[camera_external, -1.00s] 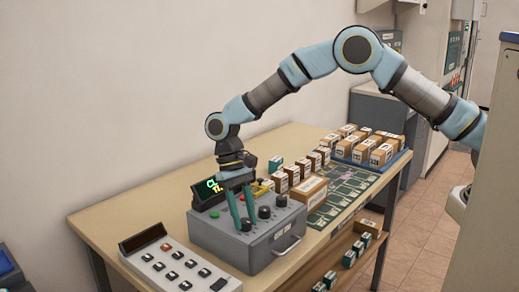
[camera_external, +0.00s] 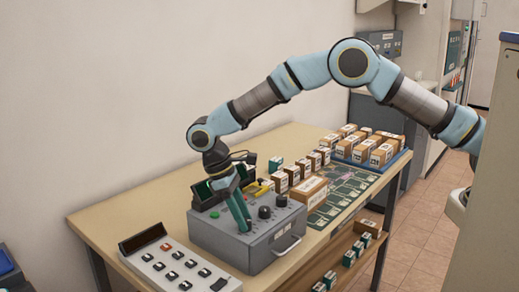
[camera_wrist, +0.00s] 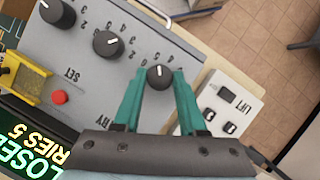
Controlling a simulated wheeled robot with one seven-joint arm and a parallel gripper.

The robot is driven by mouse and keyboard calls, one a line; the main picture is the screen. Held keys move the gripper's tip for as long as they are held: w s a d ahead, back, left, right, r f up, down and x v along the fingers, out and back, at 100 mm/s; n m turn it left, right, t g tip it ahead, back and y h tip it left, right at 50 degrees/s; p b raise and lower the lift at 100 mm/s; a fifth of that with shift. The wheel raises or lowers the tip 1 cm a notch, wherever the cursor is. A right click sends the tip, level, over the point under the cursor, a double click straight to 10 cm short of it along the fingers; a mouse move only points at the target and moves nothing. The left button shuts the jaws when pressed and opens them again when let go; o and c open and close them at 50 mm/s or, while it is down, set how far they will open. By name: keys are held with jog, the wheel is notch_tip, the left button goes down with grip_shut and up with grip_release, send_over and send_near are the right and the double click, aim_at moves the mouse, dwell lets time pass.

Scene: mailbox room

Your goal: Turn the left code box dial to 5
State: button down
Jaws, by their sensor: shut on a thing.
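The grey code box (camera_external: 215,236) stands on the table with three black dials on top; it fills the upper left of the wrist view (camera_wrist: 100,85). The left dial (camera_wrist: 159,77) is between the teal fingertips of my gripper (camera_wrist: 157,86), which is shut on it. Its white mark points to the top of the wrist view, and small numbers surround it. In the outside view my gripper (camera_external: 243,226) leans over this dial and mostly hides it. The middle dial (camera_wrist: 108,43) and right dial (camera_wrist: 57,12) are free. The display (camera_wrist: 32,150) reads "CLOSED" and "TRIES 5", partly cut off.
A white LIFT button panel (camera_external: 160,268) lies left of the box. A red button (camera_wrist: 60,97) and a yellow part (camera_wrist: 25,80) sit on the box. A cardboard box (camera_external: 309,193) and several small boxes stand to the right. A handle (camera_external: 286,246) sticks out in front.

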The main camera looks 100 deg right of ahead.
dwell(0.4)
jog(key=shift+c, duration=2.3)
grip_release()
jog(key=shift+w+r, duration=0.25)
jog(key=shift+r, duration=0.1)
jog(key=b+v, duration=0.3)
jog(key=v, duration=0.7)
jog(key=shift+s+a, duration=0.15)
jog(key=shift+a, duration=0.05)
